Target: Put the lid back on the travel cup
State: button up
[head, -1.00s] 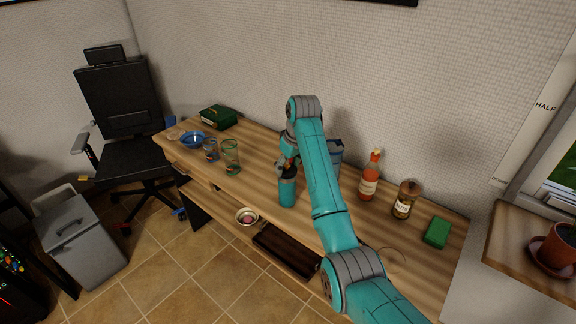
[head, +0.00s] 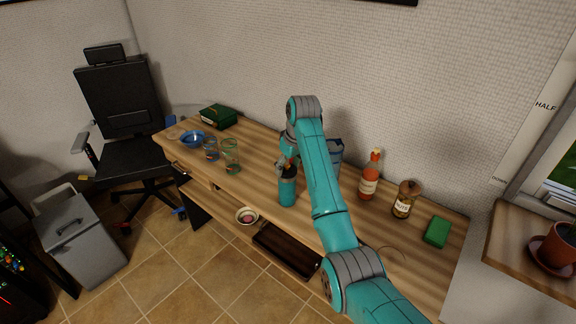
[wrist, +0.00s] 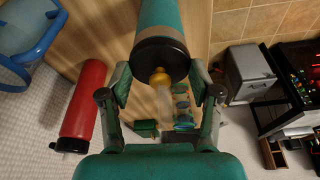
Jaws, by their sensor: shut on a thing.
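The teal travel cup (head: 287,191) stands upright near the front edge of the wooden desk; its body shows at the top of the wrist view (wrist: 160,18). The black lid (wrist: 160,57) with a small brass-coloured knob lies across the cup's mouth, in line with the cup. It looks dark at the cup's top in the head view (head: 289,173). I cannot tell whether it is fully seated. My gripper (wrist: 160,78) has its two fingers on either side of the lid and is shut on it. In the head view my arm partly hides the gripper.
Two glasses (head: 231,156), a blue bowl (head: 192,139) and a green box (head: 219,116) are on the left. A sauce bottle (head: 370,176), a jar (head: 405,199) and a green block (head: 437,231) are on the right.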

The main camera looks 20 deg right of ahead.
dwell(0.3)
jog(key=o, duration=1.2)
jog(key=shift+r, duration=0.15)
jog(key=shift+r, duration=3.35)
grip_shut()
jog(key=shift+f, duration=2.35)
